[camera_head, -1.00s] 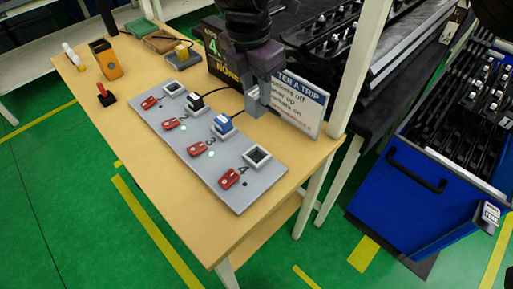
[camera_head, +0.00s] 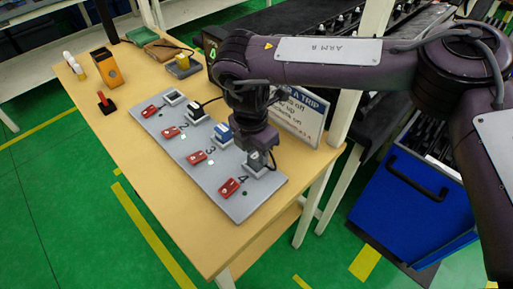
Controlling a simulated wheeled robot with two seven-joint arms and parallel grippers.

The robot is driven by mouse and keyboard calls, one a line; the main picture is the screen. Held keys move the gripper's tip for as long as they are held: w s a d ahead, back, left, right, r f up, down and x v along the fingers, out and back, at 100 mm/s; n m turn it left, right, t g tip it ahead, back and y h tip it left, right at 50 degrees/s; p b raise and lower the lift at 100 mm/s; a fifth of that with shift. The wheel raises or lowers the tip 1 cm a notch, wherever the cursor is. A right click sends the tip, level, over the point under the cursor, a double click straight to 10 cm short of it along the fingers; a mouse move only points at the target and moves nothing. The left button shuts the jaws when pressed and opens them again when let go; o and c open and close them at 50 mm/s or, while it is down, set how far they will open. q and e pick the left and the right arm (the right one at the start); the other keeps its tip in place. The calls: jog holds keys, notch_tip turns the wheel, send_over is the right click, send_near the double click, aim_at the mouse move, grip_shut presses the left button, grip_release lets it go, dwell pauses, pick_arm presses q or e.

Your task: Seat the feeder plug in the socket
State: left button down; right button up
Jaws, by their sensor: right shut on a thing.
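My right gripper (camera_head: 262,152) is shut on a grey plug (camera_head: 257,160) at the numbered grey panel (camera_head: 160,126). The plug is upright over the socket marked 4 (camera_head: 253,172), at the panel's near right end. The gripper hides much of the plug, and I cannot tell whether it is fully down in the socket. A blue plug (camera_head: 222,131) is in socket 3 and a dark-topped plug (camera_head: 195,110) is in socket 2. The far-left socket (camera_head: 173,97) is empty. My left gripper is not in view.
Red switches (camera_head: 229,187) line the panel's left side. A yellow-topped plug block (camera_head: 183,64), an orange holder (camera_head: 105,67) and a red-handled piece (camera_head: 105,102) stand farther back. A sign (camera_head: 301,113) stands behind my right arm. The table's left front is clear.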

aim_at(252, 158)
jog(key=o, duration=0.5)
jog(key=shift+f, duration=0.15)
jog(key=o, duration=0.5)
notch_tip(252, 158, up, 12)
jog(key=s+a, duration=0.1)
jog(key=shift+r, duration=0.2)
